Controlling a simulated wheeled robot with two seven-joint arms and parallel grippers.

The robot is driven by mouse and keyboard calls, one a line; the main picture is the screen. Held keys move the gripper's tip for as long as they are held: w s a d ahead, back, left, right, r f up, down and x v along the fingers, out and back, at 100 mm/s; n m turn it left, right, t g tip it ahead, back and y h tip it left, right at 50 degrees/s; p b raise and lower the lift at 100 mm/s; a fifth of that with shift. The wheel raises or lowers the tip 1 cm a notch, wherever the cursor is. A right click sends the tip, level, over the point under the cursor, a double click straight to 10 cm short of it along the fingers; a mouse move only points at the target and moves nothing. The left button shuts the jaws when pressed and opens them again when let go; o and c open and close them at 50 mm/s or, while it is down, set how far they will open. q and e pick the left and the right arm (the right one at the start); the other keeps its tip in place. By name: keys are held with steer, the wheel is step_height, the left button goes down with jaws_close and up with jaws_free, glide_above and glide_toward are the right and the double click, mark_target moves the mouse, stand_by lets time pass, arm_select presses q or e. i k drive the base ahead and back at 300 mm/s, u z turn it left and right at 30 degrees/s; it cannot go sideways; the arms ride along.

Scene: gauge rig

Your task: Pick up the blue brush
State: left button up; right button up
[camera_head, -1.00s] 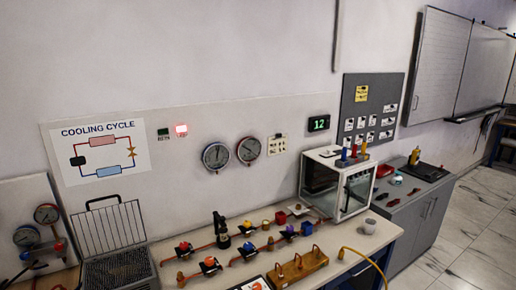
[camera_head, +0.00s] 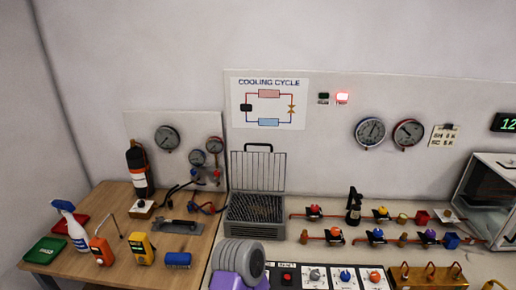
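A blue brush (camera_head: 178,260) lies at the front of the wooden table (camera_head: 205,243) at the left, with its bristle block facing me. It is to the right of a yellow handheld meter (camera_head: 139,249). Nothing covers the brush.
A spray bottle (camera_head: 72,225), an orange device (camera_head: 101,250), green tray (camera_head: 45,250) and fire extinguisher (camera_head: 139,168) share the wooden table. A metal tool (camera_head: 177,226) lies behind the brush.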

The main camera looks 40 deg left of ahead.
mark_target(177, 260)
steer(key=u, duration=2)
